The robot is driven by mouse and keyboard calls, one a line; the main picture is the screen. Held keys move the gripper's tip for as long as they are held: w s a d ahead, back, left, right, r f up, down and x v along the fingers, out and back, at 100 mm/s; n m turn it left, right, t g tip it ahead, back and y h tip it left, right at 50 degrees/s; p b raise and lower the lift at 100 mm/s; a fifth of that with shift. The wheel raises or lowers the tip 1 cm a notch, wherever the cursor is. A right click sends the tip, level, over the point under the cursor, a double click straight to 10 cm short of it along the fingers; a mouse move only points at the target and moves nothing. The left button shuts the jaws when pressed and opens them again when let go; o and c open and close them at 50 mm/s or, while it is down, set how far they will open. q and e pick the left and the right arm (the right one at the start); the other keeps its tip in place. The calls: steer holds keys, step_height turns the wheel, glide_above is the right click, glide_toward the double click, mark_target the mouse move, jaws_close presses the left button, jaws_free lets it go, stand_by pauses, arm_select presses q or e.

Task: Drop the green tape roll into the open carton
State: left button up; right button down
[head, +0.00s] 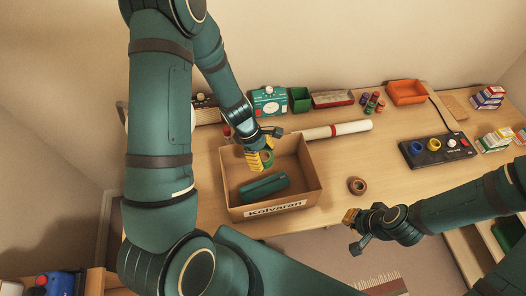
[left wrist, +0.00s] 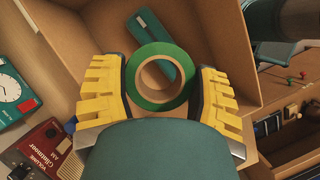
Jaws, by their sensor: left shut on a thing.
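The green tape roll (left wrist: 160,50) is held between the yellow pads of my left gripper (left wrist: 162,88), its brown core facing the wrist camera. In the head view my left gripper (head: 262,160) reaches down into the mouth of the open carton (head: 303,192), and the tape roll (head: 268,157) shows beside its yellow finger. In the left wrist view the carton (left wrist: 215,30) lies beneath the roll. A dark green object (head: 264,188) lies inside the carton. My right gripper (head: 354,231) is open and empty, near the desk's front edge.
A brown tape roll (head: 357,186) lies on the desk right of the carton. A white tube (head: 345,128) with red bands lies behind it. A black control panel (head: 434,149) and an orange bin (head: 407,92) stand further right. Bare desk lies between them.

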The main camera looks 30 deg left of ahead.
arm_select(q)
step_height(320, 180, down, 4)
steer(key=b, duration=0.2)
steer(key=shift+r+b, duration=0.25)
steer(key=shift+b, duration=0.05)
steer(key=o, duration=1.2)
steer(key=v, duration=1.2)
steer(key=shift+r, duration=0.1)
